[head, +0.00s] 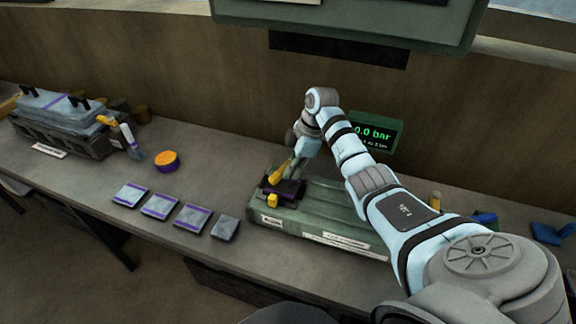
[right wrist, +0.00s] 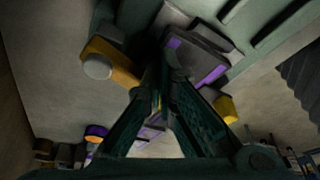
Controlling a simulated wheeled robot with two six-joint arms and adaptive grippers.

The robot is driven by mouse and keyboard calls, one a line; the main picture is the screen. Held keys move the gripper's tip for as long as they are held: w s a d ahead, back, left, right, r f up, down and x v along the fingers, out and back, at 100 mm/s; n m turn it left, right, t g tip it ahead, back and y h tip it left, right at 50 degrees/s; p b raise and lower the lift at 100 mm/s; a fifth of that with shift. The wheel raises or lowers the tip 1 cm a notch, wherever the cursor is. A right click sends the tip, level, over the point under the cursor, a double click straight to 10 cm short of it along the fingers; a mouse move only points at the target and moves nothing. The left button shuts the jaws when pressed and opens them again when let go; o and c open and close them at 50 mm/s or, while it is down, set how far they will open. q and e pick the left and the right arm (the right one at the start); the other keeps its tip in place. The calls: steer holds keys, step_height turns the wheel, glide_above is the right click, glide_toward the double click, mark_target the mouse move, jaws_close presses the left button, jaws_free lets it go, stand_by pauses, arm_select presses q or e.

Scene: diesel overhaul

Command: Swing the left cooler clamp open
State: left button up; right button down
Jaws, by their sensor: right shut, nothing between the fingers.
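In the head view the green cooler base (head: 335,218) stands on the bench. A dark block with purple edges (head: 290,188) sits on its left end. It also shows in the right wrist view (right wrist: 200,58). A yellow clamp arm (head: 277,174) rises beside the block; the wrist view shows a yellow arm with a grey round end (right wrist: 97,67) left of my fingers. A second yellow piece (head: 272,200) is at the block's near side, also in the wrist view (right wrist: 227,108). My right gripper (right wrist: 166,72) is shut and empty, fingertips over the block; contact is unclear. My left gripper is not in view.
A 0.0 bar display (head: 375,133) stands behind the base. Several flat plates (head: 161,206) lie left of it, with an orange and purple cap (head: 167,160) behind. A dark engine block (head: 65,130) is at far left. Blue parts (head: 550,234) lie at right.

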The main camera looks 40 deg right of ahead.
mark_target(280, 170)
steer(key=shift+w+a, duration=0.55)
steer(key=shift+w, duration=0.05)
stand_by(0.3)
steer(key=shift+w+a+f+b, duration=0.1)
steer(key=shift+w+a+b, duration=0.15)
steer(key=shift+w+b, duration=0.4)
steer(key=shift+w+a, duration=0.1)
